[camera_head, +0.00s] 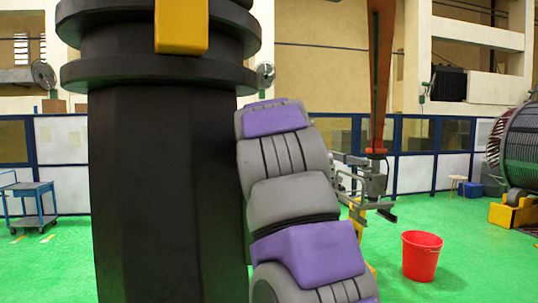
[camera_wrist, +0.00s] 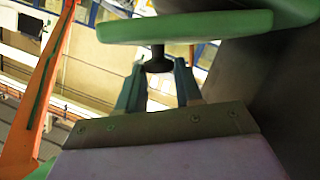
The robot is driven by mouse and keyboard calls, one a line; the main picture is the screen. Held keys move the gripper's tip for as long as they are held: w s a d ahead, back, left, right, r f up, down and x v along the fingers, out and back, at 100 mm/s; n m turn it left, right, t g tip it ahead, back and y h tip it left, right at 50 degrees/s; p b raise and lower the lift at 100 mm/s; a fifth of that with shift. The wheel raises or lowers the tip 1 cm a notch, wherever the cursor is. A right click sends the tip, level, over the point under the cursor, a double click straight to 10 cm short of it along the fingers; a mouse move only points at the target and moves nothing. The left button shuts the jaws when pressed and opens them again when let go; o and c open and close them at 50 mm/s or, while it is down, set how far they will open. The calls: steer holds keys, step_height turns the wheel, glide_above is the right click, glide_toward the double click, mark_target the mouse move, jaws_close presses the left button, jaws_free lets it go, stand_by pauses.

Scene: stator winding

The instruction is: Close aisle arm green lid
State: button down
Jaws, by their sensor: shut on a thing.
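In the wrist view, a green lid (camera_wrist: 190,27) crosses the top of the picture. A black knob (camera_wrist: 157,50) on a short stem hangs from its underside edge as seen here. My gripper (camera_wrist: 160,72) has its two fingers on either side of this knob and is shut on it. Part of the lid runs out of the picture at the upper right. The head view shows neither the lid nor my gripper; a large dark column there hides what is behind it.
The large dark column (camera_head: 165,190) fills the left of the head view, close to my arm. An orange boom (camera_head: 379,70) hangs right of centre. A red bucket (camera_head: 421,258) stands on open green floor at the right. A blue cart (camera_head: 32,205) is at the far left.

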steer(key=shift+f, duration=0.2)
steer(key=d+m+y, duration=0.1)
steer(key=d+f+m+g, duration=0.1)
steer(key=shift+w+f+m+y+b, duration=0.25)
steer(key=shift+f+m+y+b, duration=0.05)
steer(key=shift+y, duration=0.1)
steer(key=shift+w+d+f+m+y, duration=0.15)
steer(key=shift+f+m+y, duration=0.25)
steer(key=shift+m, duration=0.2)
steer(key=shift+f+b, duration=0.15)
steer(key=shift+b, duration=0.15)
steer(key=shift+f+g, duration=0.2)
steer(key=shift+g, duration=0.1)
steer(key=c, duration=0.8)
jaws_free()
steer(key=shift+r, duration=0.1)
steer(key=shift+o, duration=0.3)
steer(key=shift+r, duration=0.1)
steer(key=shift+r, duration=0.1)
